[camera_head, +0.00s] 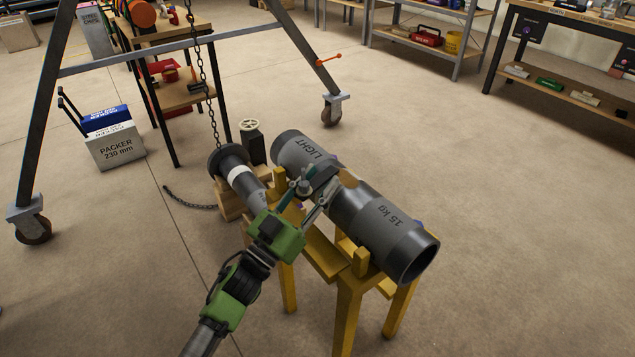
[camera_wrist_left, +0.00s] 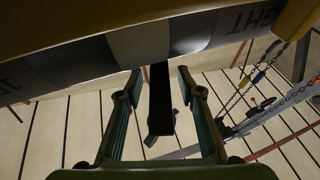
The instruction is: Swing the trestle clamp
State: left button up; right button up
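The pipe (camera_head: 385,215), marked LIGHT and 15 kg, lies across the yellow trestle (camera_head: 322,256). The dark trestle clamp (camera_head: 326,178) is at the pipe's middle, with a brownish piece beside it; its exact pose is hard to tell. My left gripper (camera_head: 308,191) reaches up to the clamp from the near left side. In the left wrist view, its two green fingers (camera_wrist_left: 158,85) stand apart on either side of a dark bar (camera_wrist_left: 160,108), likely part of the clamp, with gaps visible. The pipe (camera_wrist_left: 195,32) crosses above the fingertips there. My right gripper is not in view.
A wheeled grey frame (camera_head: 50,115) stands behind. A packer box (camera_head: 115,145) sits at left. The floor at right is clear.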

pick_arm(q)
jog(key=v, duration=1.2)
